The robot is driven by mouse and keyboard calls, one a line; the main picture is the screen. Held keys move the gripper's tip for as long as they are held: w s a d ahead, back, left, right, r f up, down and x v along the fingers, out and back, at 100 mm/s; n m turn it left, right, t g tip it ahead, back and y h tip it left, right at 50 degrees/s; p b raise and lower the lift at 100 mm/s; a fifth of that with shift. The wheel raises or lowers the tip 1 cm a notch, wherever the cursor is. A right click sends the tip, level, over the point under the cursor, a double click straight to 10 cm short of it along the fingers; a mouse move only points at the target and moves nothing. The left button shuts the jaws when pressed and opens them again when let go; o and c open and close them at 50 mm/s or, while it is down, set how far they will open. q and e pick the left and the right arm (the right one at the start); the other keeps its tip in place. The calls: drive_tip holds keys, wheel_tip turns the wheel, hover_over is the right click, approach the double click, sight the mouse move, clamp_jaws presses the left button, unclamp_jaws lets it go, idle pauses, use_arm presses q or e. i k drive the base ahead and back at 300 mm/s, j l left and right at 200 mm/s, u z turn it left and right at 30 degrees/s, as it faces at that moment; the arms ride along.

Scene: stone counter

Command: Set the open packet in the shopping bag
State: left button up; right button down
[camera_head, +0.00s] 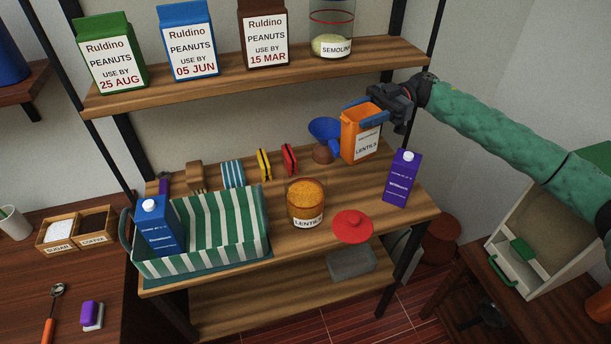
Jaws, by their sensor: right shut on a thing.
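The orange packet (354,139) has a white "LENTILS" label and an open top. It is upright at the back right of the middle shelf. My right gripper (380,107) is shut on its upper right side. I cannot tell whether the packet's base touches the shelf. The shopping bag (204,260) is green and white striped, open at the top, at the front left of the same shelf. A blue carton (157,228) stands in its left part, and its right part looks empty. My left gripper is not in view.
A blue funnel (325,129) is just left of the packet. A lentil jar (306,205), its red lid (352,225) and a purple carton (401,178) stand nearer the front. Sponges (263,164) and a striped cup lie behind the bag. The upper shelf (240,80) overhangs the back.

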sight(206, 235)
drive_tip(key=k, duration=1)
